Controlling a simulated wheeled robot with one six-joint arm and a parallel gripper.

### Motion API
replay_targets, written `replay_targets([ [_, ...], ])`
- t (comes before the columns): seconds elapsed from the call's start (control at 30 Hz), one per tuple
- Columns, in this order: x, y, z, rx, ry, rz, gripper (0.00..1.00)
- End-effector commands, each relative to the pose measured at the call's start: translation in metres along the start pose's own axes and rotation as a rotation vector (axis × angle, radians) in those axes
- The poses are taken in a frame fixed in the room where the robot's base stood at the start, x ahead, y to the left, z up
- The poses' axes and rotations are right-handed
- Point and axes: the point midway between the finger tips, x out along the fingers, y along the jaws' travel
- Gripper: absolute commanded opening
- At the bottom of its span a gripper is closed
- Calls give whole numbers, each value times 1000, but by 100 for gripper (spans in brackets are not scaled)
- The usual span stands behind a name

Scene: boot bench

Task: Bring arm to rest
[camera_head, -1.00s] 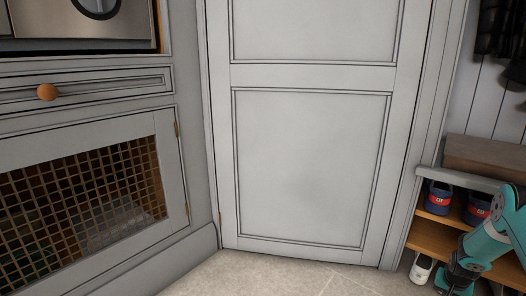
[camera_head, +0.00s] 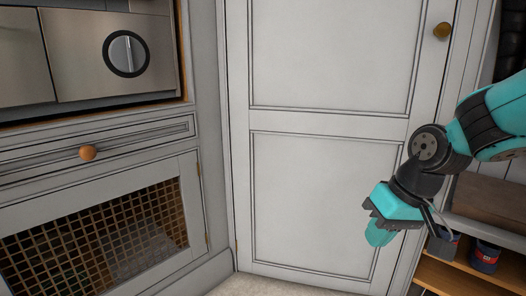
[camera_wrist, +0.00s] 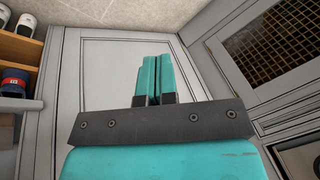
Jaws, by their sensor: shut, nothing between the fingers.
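My gripper (camera_head: 378,232) is at the right of the head view, in front of the lower right part of the grey panelled door (camera_head: 315,195). Its teal fingers point down and toward the door. In the wrist view my gripper (camera_wrist: 153,62) shows its two teal fingers side by side, pressed together with nothing between them. The fingers look apart from the door, though the exact distance cannot be told.
A boot bench (camera_head: 450,277) with dark blue and red shoes (camera_head: 486,257) on its shelf is at the right. A grey cabinet (camera_head: 208,215) with a lattice front (camera_head: 100,240) and a wooden drawer knob (camera_head: 87,153) is at the left. A brass knob (camera_head: 442,31) is on the door.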

Motion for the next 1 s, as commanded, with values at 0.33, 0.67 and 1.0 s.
replay_targets([
  [0.33, -88, -106, 116, -314, -86, -106, 0],
  [0.67, -156, -134, 130, -376, -109, -126, 0],
  [1.0, -268, -163, 104, -374, -107, -125, 0],
])
